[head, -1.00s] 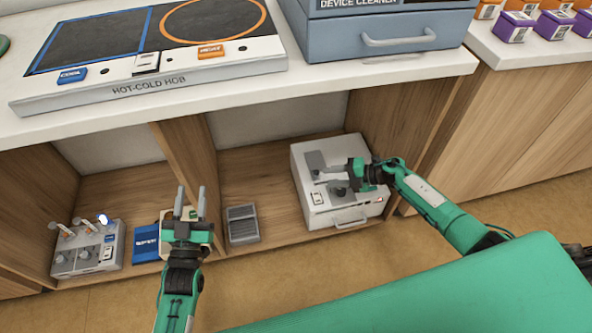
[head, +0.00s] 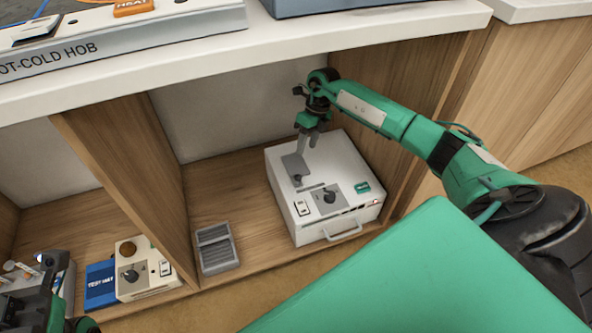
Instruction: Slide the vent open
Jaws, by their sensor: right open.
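A white box-shaped device (head: 345,165) stands in the right-hand bay under the counter. On its top, at the left, is a grey sliding plate (head: 291,163) with a small dark knob (head: 297,179), which I take as the vent. A dark slot edge shows just in front of it. My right gripper (head: 307,149) points down over the far part of the plate, its two fingers apart with nothing between them. I cannot tell whether the fingertips touch the plate. My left gripper (head: 47,270) is only partly in view at the lower left, dark and blurred against other devices.
The device top also has a black dial (head: 330,197), a rocker switch (head: 302,208) and a green label (head: 362,187). A grey ribbed tray (head: 217,249) stands to its left. Wooden partitions (head: 125,165) and the counter edge (head: 330,45) bound the bay.

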